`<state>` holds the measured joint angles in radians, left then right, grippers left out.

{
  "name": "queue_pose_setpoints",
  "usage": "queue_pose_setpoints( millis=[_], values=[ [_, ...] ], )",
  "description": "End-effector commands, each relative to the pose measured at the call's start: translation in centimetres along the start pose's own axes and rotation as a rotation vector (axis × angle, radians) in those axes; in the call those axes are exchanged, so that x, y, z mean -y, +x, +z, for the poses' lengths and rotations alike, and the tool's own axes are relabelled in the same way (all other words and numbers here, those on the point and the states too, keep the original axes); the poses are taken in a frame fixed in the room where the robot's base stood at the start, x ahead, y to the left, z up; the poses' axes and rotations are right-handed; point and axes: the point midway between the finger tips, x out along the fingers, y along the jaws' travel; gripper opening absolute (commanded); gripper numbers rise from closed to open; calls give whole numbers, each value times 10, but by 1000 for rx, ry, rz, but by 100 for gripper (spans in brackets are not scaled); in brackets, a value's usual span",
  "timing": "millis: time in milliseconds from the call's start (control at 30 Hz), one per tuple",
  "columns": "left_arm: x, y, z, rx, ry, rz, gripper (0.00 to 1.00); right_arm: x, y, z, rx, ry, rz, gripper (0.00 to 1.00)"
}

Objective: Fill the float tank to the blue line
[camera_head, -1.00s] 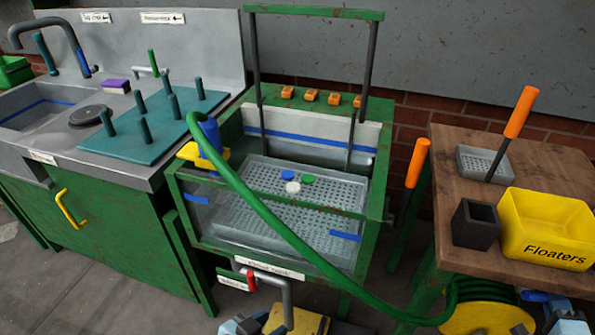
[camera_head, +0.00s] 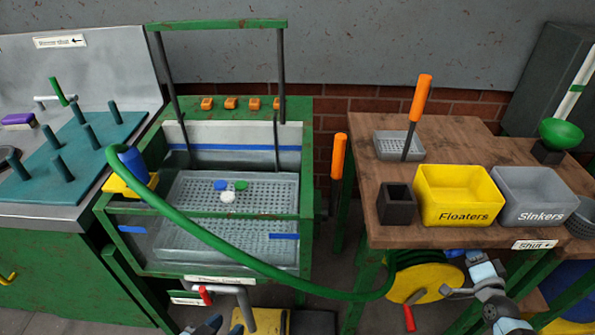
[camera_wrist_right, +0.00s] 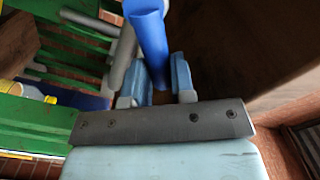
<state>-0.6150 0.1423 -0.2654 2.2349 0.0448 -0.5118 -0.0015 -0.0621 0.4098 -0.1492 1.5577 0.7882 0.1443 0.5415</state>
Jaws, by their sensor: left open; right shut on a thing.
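The float tank (camera_head: 107,217) has a green frame, clear front and blue tape marks at the front corners. A blue line (camera_head: 230,147) runs across its back wall. Blue, white and green discs (camera_head: 228,197) lie over its perforated grey tray; I cannot make out a water level. A green hose (camera_head: 215,246) runs from a blue nozzle (camera_head: 133,164) in a yellow clamp on the left rim. My left gripper (camera_head: 207,326) is open, low, below the red drain lever (camera_head: 205,295). My right gripper (camera_wrist_right: 158,78) is shut on a blue handle (camera_wrist_right: 149,30) beneath the wooden table.
The wooden table (camera_head: 465,150) carries a yellow Floaters bin (camera_head: 458,180), a grey Sinkers bin (camera_head: 543,182), a dark cup (camera_head: 396,204) and an orange-handled strainer (camera_head: 420,98). A yellow hose reel (camera_head: 428,283) is under it. The sink counter (camera_head: 60,213) stands left.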

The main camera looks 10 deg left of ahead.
Motion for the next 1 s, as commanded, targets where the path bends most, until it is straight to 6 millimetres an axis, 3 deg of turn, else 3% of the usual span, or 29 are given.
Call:
queue_pose_setpoints(
  millis=[100, 533, 800, 1000],
  values=[
    [-1, -5, -10, 0, 0, 0, 43, 6, 0, 2, 6, -63, 1, 1],
    [-2, -6, -13, -1, -1, 0, 43, 8, 0, 2, 5, -108, 0, 0],
    [-4, -17, -34, 0, -1, 0, 43, 20, 0, 4, 5, -294, 1, 1],
    [-4, -18, -36, 0, -1, 0, 43, 20, 0, 6, 5, -351, -1, 0]
  ],
)
